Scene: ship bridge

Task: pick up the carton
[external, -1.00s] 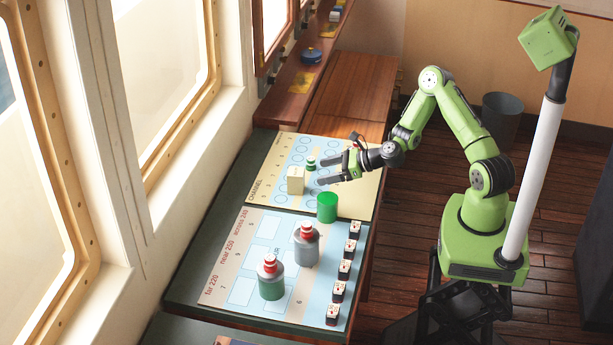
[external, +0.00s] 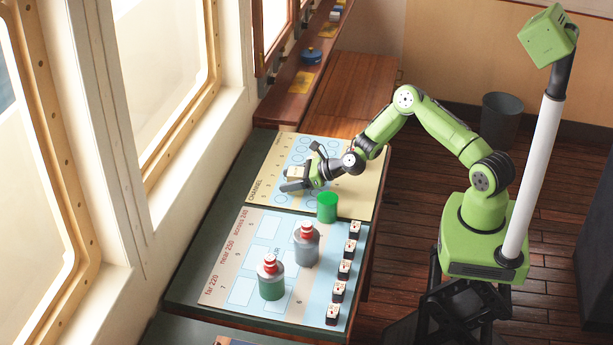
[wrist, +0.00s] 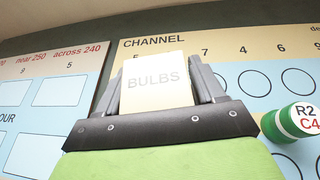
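The carton (external: 294,171) is a small cream box on the channel board. In the wrist view its face reads BULBS (wrist: 155,82). My gripper (external: 301,168) is down at the carton, with one dark finger on each side of it. In the wrist view my gripper (wrist: 157,88) looks spread, with the carton between the fingers and only narrow gaps at its sides. I cannot make out firm contact on both sides. The lower part of the carton is hidden by my gripper.
A green-and-white cylinder marked R2 C4 (wrist: 298,121) stands right of my gripper in the wrist view. A green cylinder (external: 327,208) stands near the board's front edge. Two red-topped bottles (external: 306,250) and several small dark-and-white blocks (external: 338,291) stand on the nearer board.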

